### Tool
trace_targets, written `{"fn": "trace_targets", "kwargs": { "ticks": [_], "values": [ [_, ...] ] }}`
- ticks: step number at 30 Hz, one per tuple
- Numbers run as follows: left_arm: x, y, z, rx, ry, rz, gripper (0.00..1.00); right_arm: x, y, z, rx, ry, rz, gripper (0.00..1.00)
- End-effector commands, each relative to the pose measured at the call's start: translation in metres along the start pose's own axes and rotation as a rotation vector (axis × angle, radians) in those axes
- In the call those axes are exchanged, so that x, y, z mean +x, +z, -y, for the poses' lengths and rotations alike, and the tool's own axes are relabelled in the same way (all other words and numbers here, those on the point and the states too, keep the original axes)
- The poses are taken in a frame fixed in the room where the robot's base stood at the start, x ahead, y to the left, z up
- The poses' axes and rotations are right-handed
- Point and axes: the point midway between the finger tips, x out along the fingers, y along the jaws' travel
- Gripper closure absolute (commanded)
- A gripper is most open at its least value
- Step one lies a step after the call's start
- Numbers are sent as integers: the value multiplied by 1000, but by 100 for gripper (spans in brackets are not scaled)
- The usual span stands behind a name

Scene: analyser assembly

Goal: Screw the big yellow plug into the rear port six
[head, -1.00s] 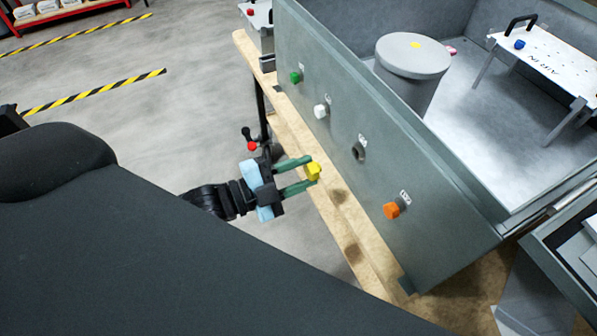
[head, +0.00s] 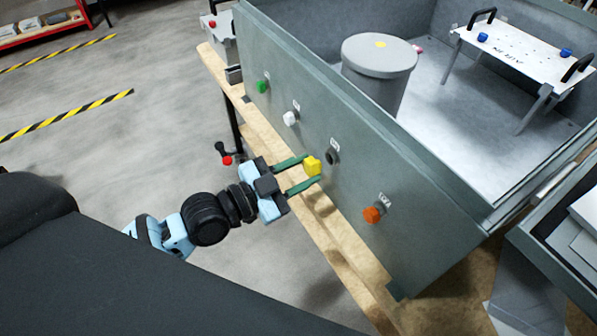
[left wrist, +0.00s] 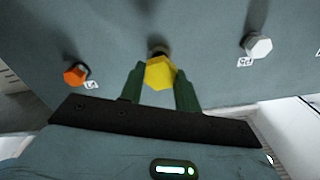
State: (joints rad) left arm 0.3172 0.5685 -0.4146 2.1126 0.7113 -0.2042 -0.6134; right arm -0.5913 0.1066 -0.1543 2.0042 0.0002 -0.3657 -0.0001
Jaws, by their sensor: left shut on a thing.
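My left gripper (head: 307,172) has its green fingers shut on the big yellow plug (head: 312,165). The plug is held just in front of the grey box's rear wall, close to the dark open port (head: 330,157). In the left wrist view the yellow plug (left wrist: 160,73) sits between the fingers, with the dark port (left wrist: 158,50) partly hidden right behind it. I cannot tell whether the plug touches the port. The label by the port is too small to read. My right gripper is not in view.
The same wall (head: 300,150) carries a green plug (head: 262,86), a white plug (head: 290,118) and an orange plug (head: 372,214). A grey lidded cylinder (head: 380,75) and a white stand (head: 525,62) are inside the box. The wooden bench edge (head: 335,235) runs below the wall.

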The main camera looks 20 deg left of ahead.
Motion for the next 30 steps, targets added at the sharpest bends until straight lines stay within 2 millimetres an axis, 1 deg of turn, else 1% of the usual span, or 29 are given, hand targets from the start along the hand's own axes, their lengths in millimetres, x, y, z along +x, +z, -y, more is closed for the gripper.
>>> {"fn": "trace_targets", "kwargs": {
  "ticks": [1,5,12,21,25,30],
  "values": [
    [1,0,0,-77,-3,-1,93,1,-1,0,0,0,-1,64],
    [3,-2,1,-281,-3,-2,93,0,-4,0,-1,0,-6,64],
    [6,-4,2,-661,-1,-3,93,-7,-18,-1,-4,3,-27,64],
    [10,-4,2,-1143,0,-3,93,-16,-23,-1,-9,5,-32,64],
    [12,-3,1,-1304,1,-3,93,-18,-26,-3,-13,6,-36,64],
    [12,-2,1,-1422,0,-2,93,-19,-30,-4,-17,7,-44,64]
  ]
}}
